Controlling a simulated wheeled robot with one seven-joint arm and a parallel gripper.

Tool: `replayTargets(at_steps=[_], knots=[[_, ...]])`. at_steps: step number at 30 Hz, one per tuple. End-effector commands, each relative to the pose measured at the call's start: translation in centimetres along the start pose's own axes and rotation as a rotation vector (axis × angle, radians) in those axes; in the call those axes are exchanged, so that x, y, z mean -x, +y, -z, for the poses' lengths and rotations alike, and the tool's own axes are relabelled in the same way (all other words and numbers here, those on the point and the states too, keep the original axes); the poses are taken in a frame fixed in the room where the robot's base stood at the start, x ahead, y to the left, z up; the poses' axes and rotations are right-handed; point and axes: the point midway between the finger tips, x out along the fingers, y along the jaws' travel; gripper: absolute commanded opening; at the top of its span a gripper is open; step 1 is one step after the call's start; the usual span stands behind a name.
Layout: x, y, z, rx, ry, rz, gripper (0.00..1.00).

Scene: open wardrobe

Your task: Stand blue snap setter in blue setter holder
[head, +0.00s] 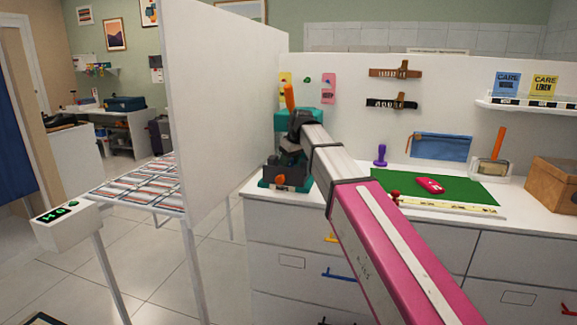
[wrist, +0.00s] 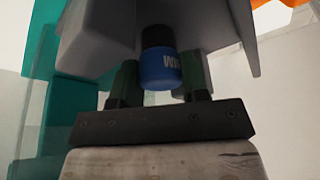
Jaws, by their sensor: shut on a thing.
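The blue snap setter (wrist: 160,68) shows in the wrist view as a blue cylinder with pale lettering and a dark upper end. My gripper (wrist: 160,80) is shut on it, with a dark green finger on either side. In the head view, my gripper (head: 294,143) is at the teal press (head: 268,140) on the left end of the counter; the setter cannot be made out there. In the wrist view, a grey block (wrist: 95,35) of the press is close around the setter's upper end. I cannot make out the blue setter holder for certain.
A violet-blue knobbed piece (head: 381,156) stands behind the green mat (head: 440,187). A pink item (head: 430,186) lies on the mat, with a ruler (head: 455,208) along the front. A tall white panel (head: 222,110) rises left of the press.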

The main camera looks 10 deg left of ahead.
Motion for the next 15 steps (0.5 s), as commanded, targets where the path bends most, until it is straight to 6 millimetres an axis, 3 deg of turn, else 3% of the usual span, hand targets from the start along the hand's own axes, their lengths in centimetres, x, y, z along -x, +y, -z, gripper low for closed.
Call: replayTargets(at_steps=[15], knots=[[0.66, 0.00, 0.25, 0.000, 0.000, 0.000, 0.13]])
